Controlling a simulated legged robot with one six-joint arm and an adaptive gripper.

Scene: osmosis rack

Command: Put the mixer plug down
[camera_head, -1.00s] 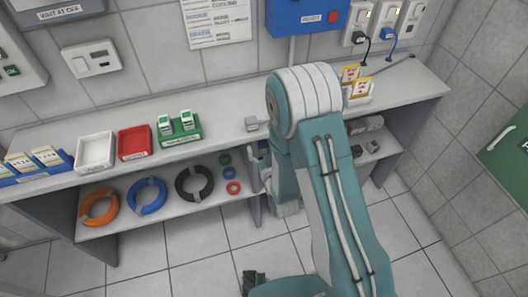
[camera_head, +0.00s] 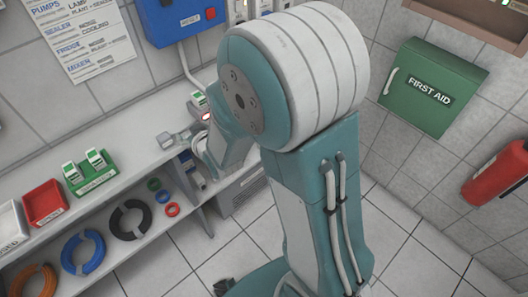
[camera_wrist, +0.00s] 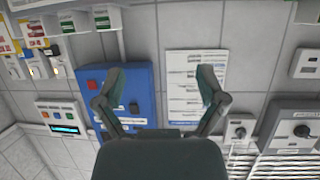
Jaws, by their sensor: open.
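My gripper (camera_wrist: 158,84) is open in the wrist view, its two fingers spread wide with nothing between them. Behind them are the blue box (camera_wrist: 125,92) and the printed list (camera_wrist: 196,84) on the wall. A small grey block (camera_head: 166,141) sits on the counter (camera_head: 130,128) right of the green tray in the head view; I cannot tell whether it is the mixer plug. In the wrist view, a dark plug (camera_wrist: 53,52) is in the wall sockets at the upper left. My arm hides part of the counter in the head view.
The green tray (camera_head: 88,180) and red tray (camera_head: 44,203) stand on the counter. Coiled hoses, such as the black one (camera_head: 130,220), lie on the shelf below. The first aid box (camera_head: 432,88) and red extinguisher (camera_head: 498,174) are on the right wall.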

